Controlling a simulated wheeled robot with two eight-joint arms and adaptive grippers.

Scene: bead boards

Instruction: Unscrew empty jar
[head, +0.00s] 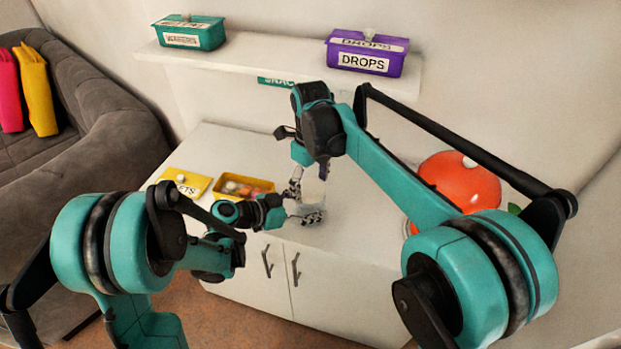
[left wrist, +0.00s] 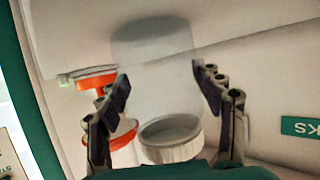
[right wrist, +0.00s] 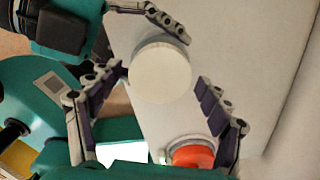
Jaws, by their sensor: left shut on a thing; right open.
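The empty jar (head: 312,196) is pale and see-through, with nothing visible inside. My left gripper (head: 300,213) is shut on its side; in the left wrist view the jar body (left wrist: 160,80) is between the fingers (left wrist: 163,88). Its round white lid (right wrist: 160,72) faces my right wrist camera and shows at the bottom of the left wrist view (left wrist: 172,150). My right gripper (head: 307,178) is open above the jar. In the right wrist view, its fingers (right wrist: 160,88) lie on either side of the lid, apparently clear of it.
A tomato-like red container (head: 460,180) with a white knob stands at right on the white cabinet (head: 345,235). An open yellow box (head: 243,198) with coloured pieces and its loose lid (head: 183,184) are at left. The shelf holds a teal box (head: 188,33) and a purple DROPS box (head: 367,53).

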